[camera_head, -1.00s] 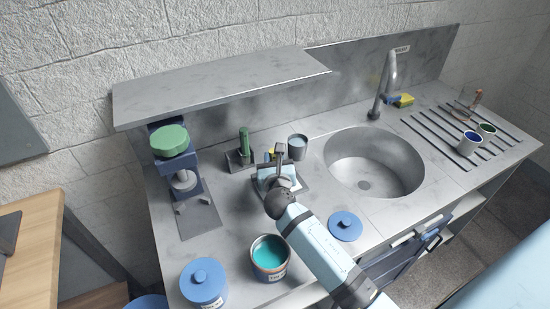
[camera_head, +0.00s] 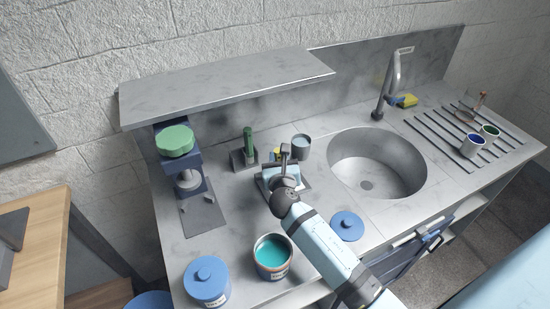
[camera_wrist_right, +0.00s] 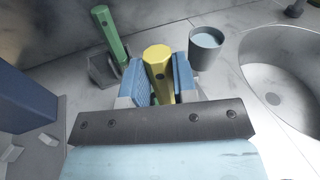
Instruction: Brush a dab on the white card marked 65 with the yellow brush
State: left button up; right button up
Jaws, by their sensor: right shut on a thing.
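My right gripper (camera_head: 284,172) is shut on the yellow brush (camera_wrist_right: 158,68). In the right wrist view, the brush's thick yellow handle stands between the two blue fingers (camera_wrist_right: 160,80). In the head view, the gripper is low over a dark flat holder (camera_head: 304,188) on the steel counter, and only a speck of yellow shows behind it. The brush's bristles are hidden in both views. I cannot make out a white card marked 65; the gripper and wrist cover most of the dark holder. My left gripper is not in view.
An open can of teal paint (camera_head: 272,256) stands in front, beside a blue lidded can (camera_head: 207,281). A green-handled brush (camera_head: 249,142) stands in a dark holder. A grey cup (camera_head: 301,147) is behind the gripper. A blue lid (camera_head: 347,226) lies before the sink (camera_head: 377,165).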

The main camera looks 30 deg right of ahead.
jog(key=shift+w+a, duration=0.1)
jog(key=shift+a, duration=1.05)
pick_arm(q)
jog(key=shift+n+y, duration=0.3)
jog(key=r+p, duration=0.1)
jog(key=p, duration=0.1)
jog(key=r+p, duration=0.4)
jog(key=p, duration=0.1)
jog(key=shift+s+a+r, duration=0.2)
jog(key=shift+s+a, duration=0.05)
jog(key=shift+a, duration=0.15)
pick_arm(e)
notch_tip(320, 180, up, 7)
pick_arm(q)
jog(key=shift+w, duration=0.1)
